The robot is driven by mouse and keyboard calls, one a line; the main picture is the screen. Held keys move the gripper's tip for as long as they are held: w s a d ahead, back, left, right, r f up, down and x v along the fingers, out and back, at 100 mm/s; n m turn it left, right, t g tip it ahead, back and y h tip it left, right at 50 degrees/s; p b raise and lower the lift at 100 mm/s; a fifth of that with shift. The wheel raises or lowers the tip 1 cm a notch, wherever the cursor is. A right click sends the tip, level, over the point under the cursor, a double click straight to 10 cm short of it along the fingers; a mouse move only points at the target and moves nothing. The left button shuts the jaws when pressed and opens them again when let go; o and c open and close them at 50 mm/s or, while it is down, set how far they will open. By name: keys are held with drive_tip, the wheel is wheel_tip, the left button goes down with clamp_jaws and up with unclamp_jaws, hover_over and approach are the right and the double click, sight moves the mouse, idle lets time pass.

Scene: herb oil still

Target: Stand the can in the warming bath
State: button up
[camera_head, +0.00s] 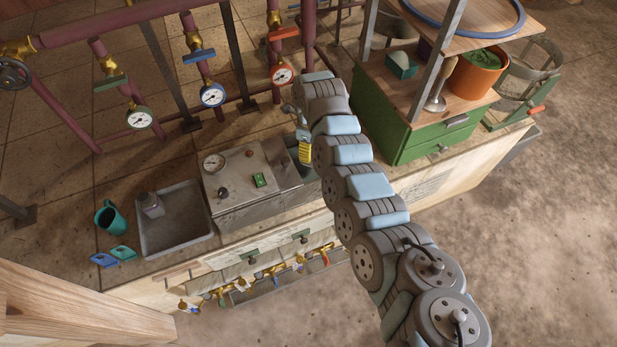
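My arm reaches up from the lower right, and my gripper (302,128) is at its far end, above the right end of a metal box with a gauge (245,180). This box looks like the warming bath; a dark opening shows at its right end, partly hidden by my arm. A small yellow ribbed piece (305,152) shows just below my gripper; I cannot tell whether it is held or part of the gripper. The fingers are too small to read. A teal handled vessel (110,218), possibly the can, is at the counter's left.
A shallow grey tray (175,235) holding a small grey-purple container (151,205) is left of the box. Blue and teal pieces (113,255) lie before the teal vessel. Pipes with gauges (211,95) rise behind. A green cabinet (400,130) with a shelf stands right of my arm.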

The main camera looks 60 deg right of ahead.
drive_tip(key=shift+s+d+f, duration=0.1)
drive_tip(key=shift+s+f, duration=0.05)
drive_tip(key=shift+f, duration=0.35)
wheel_tip(320, 180, down, 10)
drive_tip(key=b, duration=0.5)
drive_tip(key=shift+r, duration=0.25)
drive_tip(key=o, duration=1.2)
wheel_tip(320, 180, up, 8)
drive_tip(key=p, duration=0.4)
drive_tip(key=shift+r+p, duration=0.1)
drive_tip(key=shift+p, duration=0.2)
drive_tip(key=shift+r+p, duration=0.55)
drive_tip(key=shift+r, duration=1.3)
